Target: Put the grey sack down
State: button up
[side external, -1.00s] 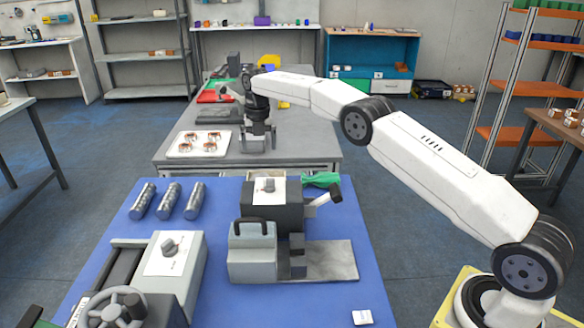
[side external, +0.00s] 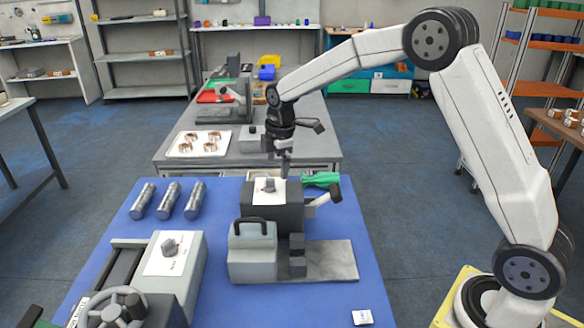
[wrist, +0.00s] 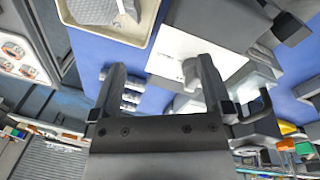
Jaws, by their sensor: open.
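In the wrist view, a grey shape that looks like the grey sack (wrist: 95,11) lies in a cream-rimmed tray at the top edge, partly cut off, with a white strip beside it. I cannot make out the sack in the side view. My gripper (side external: 285,175) points down above the grey machine with the white top (side external: 270,190) on the blue table. The sack is apart from the fingers.
Several metal cylinders (side external: 168,200) lie left on the blue table. A handled grey box (side external: 252,258) stands in front of the machine. A green-handled tool (side external: 320,180) lies behind its right side. A white tray (side external: 198,144) of small parts rests on the grey table behind.

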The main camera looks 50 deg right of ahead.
jog(key=s+a+f+m, duration=0.1)
jog(key=s+f+m, duration=0.1)
jog(key=s+m, duration=0.5)
jog(key=s+a+f+m+t, duration=0.1)
jog(key=s+m, duration=0.6)
jog(key=s, duration=1)
jog(key=shift+s+a+f, duration=0.4)
jog(key=shift+a+f, duration=0.1)
jog(key=shift+f, duration=0.2)
